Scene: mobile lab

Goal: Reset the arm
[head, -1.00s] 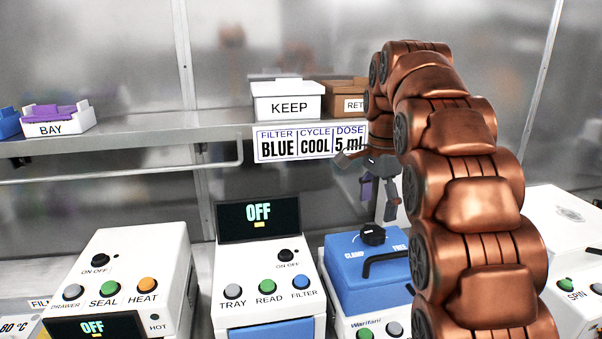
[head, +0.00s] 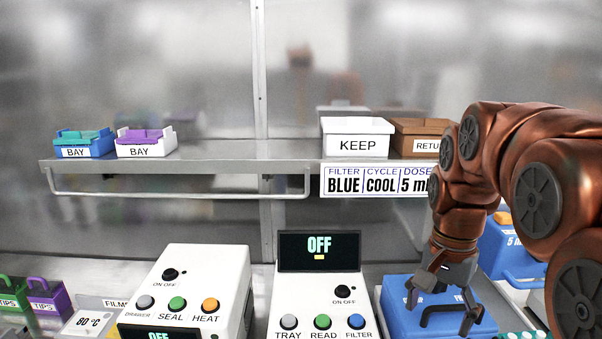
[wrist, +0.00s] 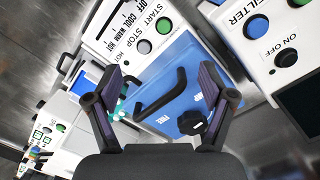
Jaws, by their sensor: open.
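My copper arm reaches in from the right in the head view, bent, with its forearm pointing down. My gripper (head: 445,305) hangs over the blue lid (head: 405,312) of a machine on the bench. In the wrist view my gripper (wrist: 165,100) has its two fingers spread wide apart with nothing between them. The blue lid (wrist: 172,90) with its black handle and a black knob (wrist: 192,122) shows beyond the fingers. Part of the lid is hidden by my gripper in the head view.
A shelf (head: 220,160) behind holds two BAY trays, a white KEEP box (head: 357,137) and a brown RETURN box (head: 412,138). Machines with OFF displays stand left of my gripper. Purple (head: 48,298) and green TIPS boxes stand at far left. Open air lies left of the arm.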

